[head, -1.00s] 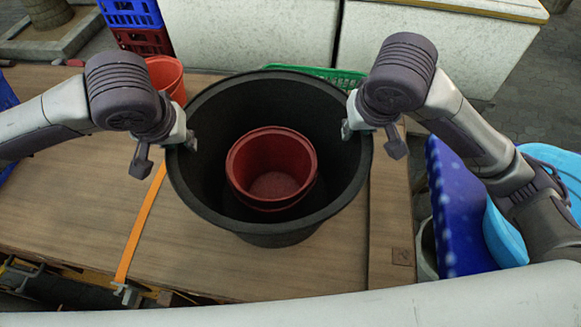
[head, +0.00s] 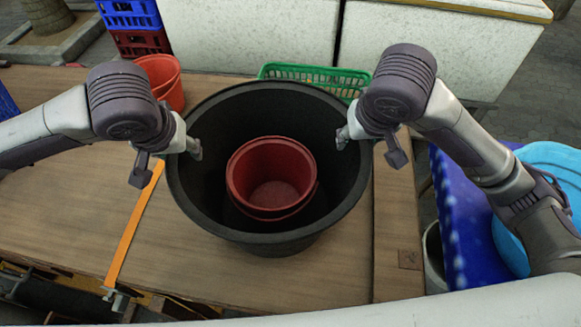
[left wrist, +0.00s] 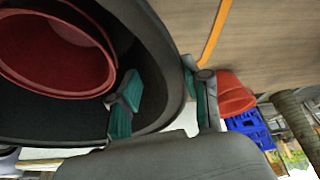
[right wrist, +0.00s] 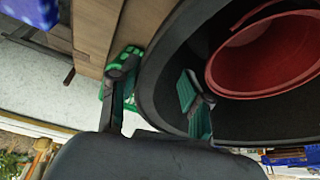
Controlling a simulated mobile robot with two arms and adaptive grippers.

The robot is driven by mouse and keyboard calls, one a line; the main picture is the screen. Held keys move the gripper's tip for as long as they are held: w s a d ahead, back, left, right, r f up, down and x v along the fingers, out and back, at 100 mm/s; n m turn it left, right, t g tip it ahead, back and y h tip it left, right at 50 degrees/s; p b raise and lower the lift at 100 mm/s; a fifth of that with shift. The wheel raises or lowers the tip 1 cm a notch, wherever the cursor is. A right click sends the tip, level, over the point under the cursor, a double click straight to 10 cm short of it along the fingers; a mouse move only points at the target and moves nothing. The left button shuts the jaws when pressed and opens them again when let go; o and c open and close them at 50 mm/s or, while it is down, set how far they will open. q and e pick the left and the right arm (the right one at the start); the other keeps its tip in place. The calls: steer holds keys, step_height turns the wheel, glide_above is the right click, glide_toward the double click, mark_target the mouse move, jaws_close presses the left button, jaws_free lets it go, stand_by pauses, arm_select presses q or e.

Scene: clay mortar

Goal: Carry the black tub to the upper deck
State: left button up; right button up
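The black tub (head: 268,240) appears to stand on a wooden deck (head: 60,215), with a red bucket (head: 272,165) inside it. My left gripper (head: 168,158) straddles the tub's left rim, one finger inside and one outside. In the left wrist view (left wrist: 157,98) its fingers are spread, with a gap between the inner finger and the wall. My right gripper (head: 368,147) straddles the right rim in the same way. In the right wrist view (right wrist: 158,88) its fingers are also apart, the inner one clear of the wall. The tub's underside is hidden.
An orange bucket (head: 163,80) and a green basket (head: 318,76) stand behind the tub. Blue and red crates (head: 130,14) and pale boxes (head: 250,35) are further back. An orange strap (head: 134,228) crosses the deck. Blue containers (head: 545,180) stand at the right.

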arm_select(q)
steer(key=shift+r, duration=0.1)
arm_select(e)
steer(key=shift+a, duration=0.1)
steer(key=shift+s+r, duration=0.1)
steer(key=shift+r, duration=0.5)
arm_select(q)
steer(key=v, duration=1.1)
steer(key=shift+s+r, duration=0.25)
steer(key=shift+r, duration=0.1)
arm_select(e)
steer(key=v, duration=1)
steer(key=shift+s+r, duration=0.3)
steer(key=shift+s, duration=0.05)
steer(key=shift+f, duration=0.1)
